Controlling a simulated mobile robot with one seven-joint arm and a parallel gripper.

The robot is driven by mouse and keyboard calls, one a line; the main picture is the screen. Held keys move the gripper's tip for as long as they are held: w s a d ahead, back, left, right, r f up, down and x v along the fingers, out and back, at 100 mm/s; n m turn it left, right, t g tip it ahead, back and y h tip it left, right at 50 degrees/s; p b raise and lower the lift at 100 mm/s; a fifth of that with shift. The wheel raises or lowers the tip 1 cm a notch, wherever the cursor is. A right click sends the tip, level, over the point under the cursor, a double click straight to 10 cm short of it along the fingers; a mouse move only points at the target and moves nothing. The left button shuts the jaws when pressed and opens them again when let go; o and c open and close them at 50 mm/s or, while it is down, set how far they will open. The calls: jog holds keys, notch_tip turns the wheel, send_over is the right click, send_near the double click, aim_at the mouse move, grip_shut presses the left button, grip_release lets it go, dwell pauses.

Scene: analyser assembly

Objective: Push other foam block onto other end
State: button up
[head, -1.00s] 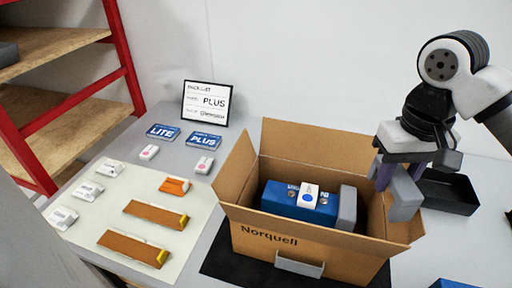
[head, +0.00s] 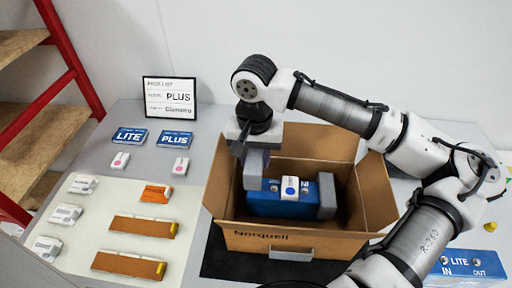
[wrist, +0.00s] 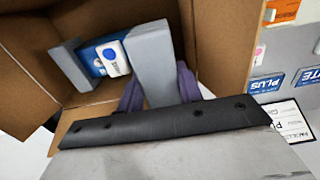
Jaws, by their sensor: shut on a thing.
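A blue analyser (head: 283,207) sits inside the open cardboard box (head: 262,244), with a white piece with a blue dot on its top. One grey foam block (head: 327,197) stands against the analyser's right end. My gripper (head: 255,160) is shut on the other grey foam block (head: 252,182), above the left end of the analyser. In the wrist view the held block (wrist: 152,65) hangs between the purple fingers, beside the analyser (wrist: 92,56), with the first block (wrist: 75,66) at the far end. I cannot tell whether the held block touches the analyser.
A pale mat (head: 75,225) left of the box holds orange-brown strips and small white packets. LITE (head: 130,136) and PLUS (head: 174,139) cards lie behind it, before a framed pack list (head: 170,104). A blue LITE unit (head: 468,263) is at front right. Box flaps stand up around the opening.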

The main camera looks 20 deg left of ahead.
notch_tip(320, 180, down, 6)
jog(key=b, duration=0.5)
jog(key=shift+r, duration=0.15)
jog(key=shift+r+p, duration=0.2)
jog(key=shift+p, duration=0.2)
jog(key=shift+f+b, duration=1.1)
jog(key=shift+f, duration=0.9)
dwell(1.7)
jog(key=o, duration=1)
jog(key=shift+o, duration=0.2)
